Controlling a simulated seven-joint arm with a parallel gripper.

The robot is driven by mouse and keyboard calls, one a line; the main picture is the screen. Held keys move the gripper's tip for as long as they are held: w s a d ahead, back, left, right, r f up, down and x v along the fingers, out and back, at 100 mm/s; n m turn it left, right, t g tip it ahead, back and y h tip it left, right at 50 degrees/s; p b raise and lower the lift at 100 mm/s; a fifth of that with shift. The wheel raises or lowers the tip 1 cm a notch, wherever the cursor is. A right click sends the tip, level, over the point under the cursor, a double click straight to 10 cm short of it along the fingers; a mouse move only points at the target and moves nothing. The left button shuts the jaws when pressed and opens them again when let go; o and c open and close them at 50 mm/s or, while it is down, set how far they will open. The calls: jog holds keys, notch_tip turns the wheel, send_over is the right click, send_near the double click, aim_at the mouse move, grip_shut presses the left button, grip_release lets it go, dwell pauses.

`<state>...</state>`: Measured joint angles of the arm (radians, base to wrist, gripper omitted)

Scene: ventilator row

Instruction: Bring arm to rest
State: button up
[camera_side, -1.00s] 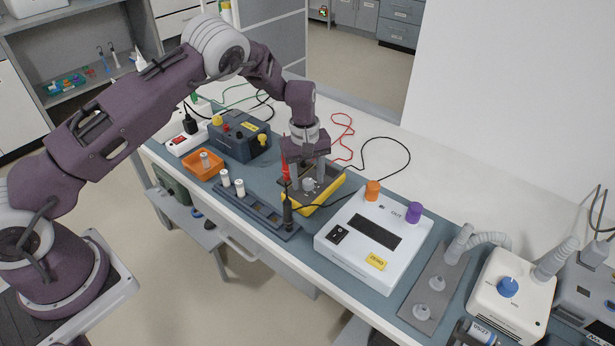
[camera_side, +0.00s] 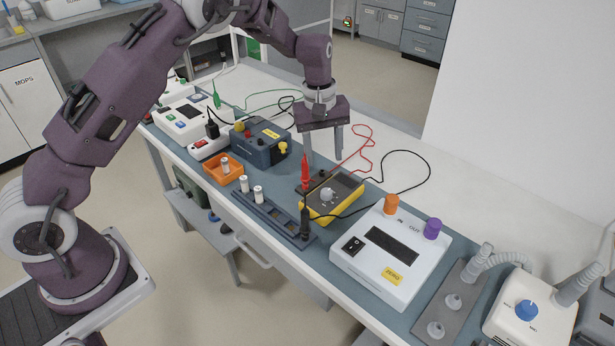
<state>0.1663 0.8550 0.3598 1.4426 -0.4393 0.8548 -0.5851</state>
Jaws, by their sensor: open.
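My gripper (camera_side: 324,163) is open and empty. It hangs, fingers down, above the bench behind the yellow and black meter (camera_side: 333,197), apart from it. The meter has a grey dial on top. A red probe (camera_side: 305,172) and a black probe (camera_side: 305,220) stand upright near the meter's left side, the black one at the right end of a dark rack (camera_side: 275,217). My arm bends over the left part of the bench.
An orange tray (camera_side: 222,172) holds a white cylinder. A blue-grey supply box (camera_side: 260,143) stands behind it. A white device (camera_side: 390,257) with orange and purple ports is right of the meter. Red and black cables (camera_side: 408,152) loop across the bench. The white back strip is mostly free.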

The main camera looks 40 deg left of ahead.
jog(key=s+d+r+m+t+h, duration=0.1)
jog(key=s+r+m, duration=0.1)
jog(key=s+r, duration=0.6)
jog(key=s+r+m+t, duration=0.1)
jog(key=s+r+m, duration=0.1)
jog(key=s+r, duration=0.65)
jog(key=s+r+m+t+y, duration=0.1)
jog(key=s+m, duration=0.5)
jog(key=s, duration=1.3)
notch_tip(320, 180, up, 2)
jog(key=shift+a+r+m+t+y, duration=0.2)
jog(key=shift+m+t+y, duration=0.15)
jog(key=shift+t, duration=0.55)
jog(key=shift+s, duration=0.1)
